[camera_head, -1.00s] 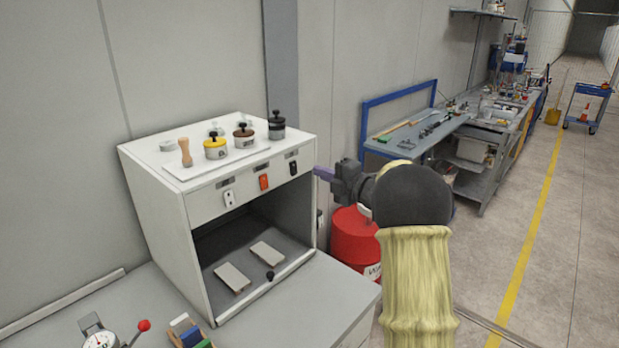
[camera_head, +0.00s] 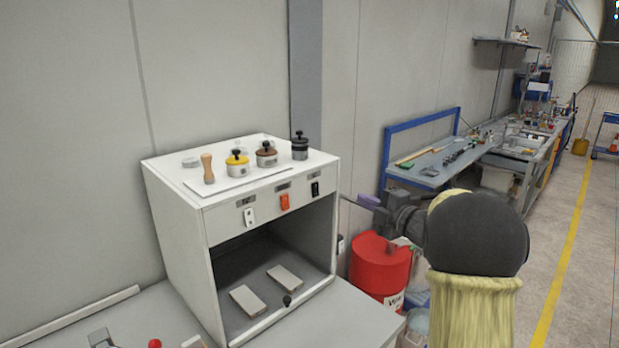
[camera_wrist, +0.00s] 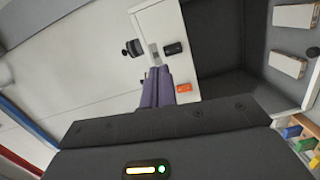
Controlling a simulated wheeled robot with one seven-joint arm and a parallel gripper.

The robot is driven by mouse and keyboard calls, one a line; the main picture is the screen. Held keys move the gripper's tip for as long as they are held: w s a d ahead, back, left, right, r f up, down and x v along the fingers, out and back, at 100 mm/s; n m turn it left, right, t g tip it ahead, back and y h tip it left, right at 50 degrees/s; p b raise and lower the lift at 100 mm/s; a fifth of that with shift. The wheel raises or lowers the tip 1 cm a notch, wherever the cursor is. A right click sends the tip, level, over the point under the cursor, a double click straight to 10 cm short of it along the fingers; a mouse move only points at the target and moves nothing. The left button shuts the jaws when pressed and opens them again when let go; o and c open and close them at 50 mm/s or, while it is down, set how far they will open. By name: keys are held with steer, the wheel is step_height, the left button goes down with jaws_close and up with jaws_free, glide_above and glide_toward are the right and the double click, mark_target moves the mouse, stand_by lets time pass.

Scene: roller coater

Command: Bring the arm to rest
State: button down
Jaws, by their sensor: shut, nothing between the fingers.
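My gripper (camera_head: 369,201) is to the right of the white roller coater cabinet (camera_head: 180,235), in front of the wall and above a red drum. In the wrist view its purple fingers (camera_wrist: 158,86) are together with nothing between them. They point toward the cabinet's switch panel, where a black switch (camera_wrist: 173,48) and an orange switch (camera_wrist: 184,88) show. I cannot tell the exact gap between fingertips and cabinet. My arm's dark rounded joint and yellowish sleeve hide part of the area behind it.
The red drum (camera_head: 378,265) stands on the right.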

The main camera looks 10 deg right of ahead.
steer(key=s+f+m+g+h, duration=0.3)
steer(key=s+f+m+h, duration=0.65)
steer(key=m, duration=0.55)
steer(key=s+a+f+m+g, duration=0.4)
steer(key=s+f+g, duration=0.1)
steer(key=s, duration=0.6)
steer(key=s+a+f+m+g, duration=0.3)
steer(key=s+f, duration=0.3)
steer(key=s, duration=0.6)
steer(key=shift+a+f+m+g+y, duration=0.35)
steer(key=shift+a+f+m+g, duration=0.1)
steer(key=shift+g, duration=0.45)
steer(key=shift+r, duration=0.1)
